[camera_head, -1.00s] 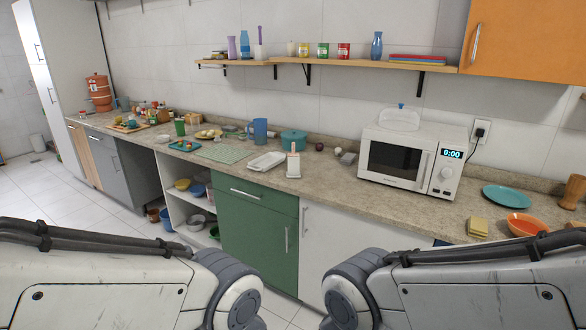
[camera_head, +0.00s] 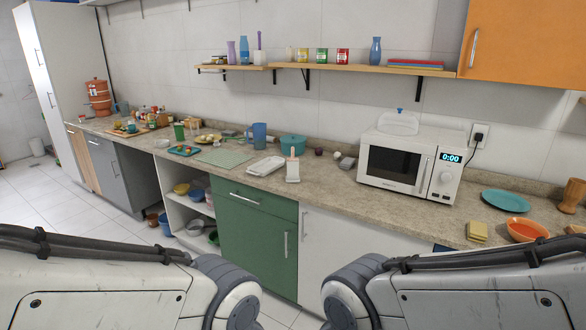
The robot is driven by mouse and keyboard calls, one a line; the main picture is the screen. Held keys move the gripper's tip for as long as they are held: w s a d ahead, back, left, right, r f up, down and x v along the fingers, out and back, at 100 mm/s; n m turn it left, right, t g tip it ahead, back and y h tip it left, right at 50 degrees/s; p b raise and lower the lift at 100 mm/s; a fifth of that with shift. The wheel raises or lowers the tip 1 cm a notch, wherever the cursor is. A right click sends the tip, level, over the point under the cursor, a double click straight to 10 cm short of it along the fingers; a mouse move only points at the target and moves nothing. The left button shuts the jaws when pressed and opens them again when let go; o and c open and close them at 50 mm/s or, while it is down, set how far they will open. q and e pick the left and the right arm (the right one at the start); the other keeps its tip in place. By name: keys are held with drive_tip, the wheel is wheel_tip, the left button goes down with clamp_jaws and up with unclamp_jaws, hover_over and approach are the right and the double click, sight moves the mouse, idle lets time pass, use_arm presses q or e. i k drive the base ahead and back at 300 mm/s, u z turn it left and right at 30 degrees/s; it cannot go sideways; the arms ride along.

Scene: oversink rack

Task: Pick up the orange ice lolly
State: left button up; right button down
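I cannot make out an orange ice lolly for certain. A small blue tray (camera_head: 176,152) on the counter, left of the middle, holds tiny coloured items, too small to identify. More small food-like items lie on a board (camera_head: 118,131) further left. Neither gripper is in view. Only parts of my two arms show, low in the picture, in front of the counter.
The long stone counter (camera_head: 335,190) carries a white microwave (camera_head: 400,165), a teal pot (camera_head: 291,144), a blue jug (camera_head: 258,136), a white tray (camera_head: 265,166), a teal plate (camera_head: 505,200) and an orange bowl (camera_head: 526,228). A wall shelf (camera_head: 340,68) hangs above. White floor lies left.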

sight(292, 159)
drive_tip(key=u, duration=0.5)
drive_tip(key=i, duration=0.6)
drive_tip(key=u, duration=0.65)
drive_tip(key=i, duration=0.75)
drive_tip(key=z, duration=0.85)
drive_tip(key=i, duration=0.7)
drive_tip(key=z, duration=0.75)
